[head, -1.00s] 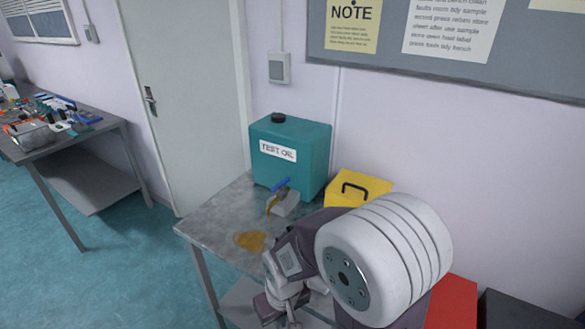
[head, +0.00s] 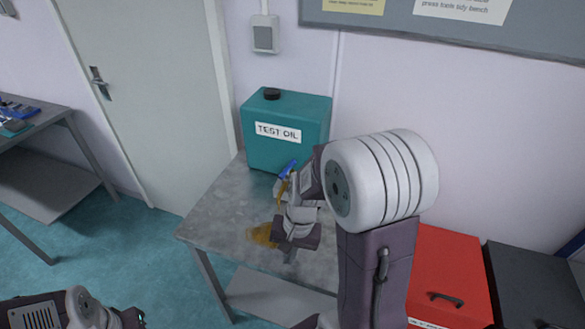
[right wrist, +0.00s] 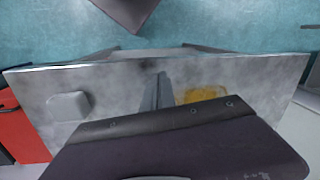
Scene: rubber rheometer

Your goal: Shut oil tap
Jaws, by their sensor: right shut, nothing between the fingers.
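The teal TEST OIL can (head: 287,135) stands on the grey bench at the back. Its tap has a blue handle (head: 287,168) low on the front, partly beside my right wrist. Brown oil (head: 281,192) shows below the tap, and an oil puddle (head: 262,235) lies on the bench; the puddle also shows in the right wrist view (right wrist: 203,94). My right gripper (head: 289,258) is shut and empty. It points down above the bench, in front of the tap and apart from the handle. The right wrist view shows its fingers (right wrist: 158,90). My left gripper is not clearly visible.
The bench (head: 215,215) is clear at its left. A pale block (right wrist: 70,105) lies on it in the right wrist view. A red box (head: 449,275) and a dark box (head: 535,285) stand at right. A second table (head: 45,150) stands at left.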

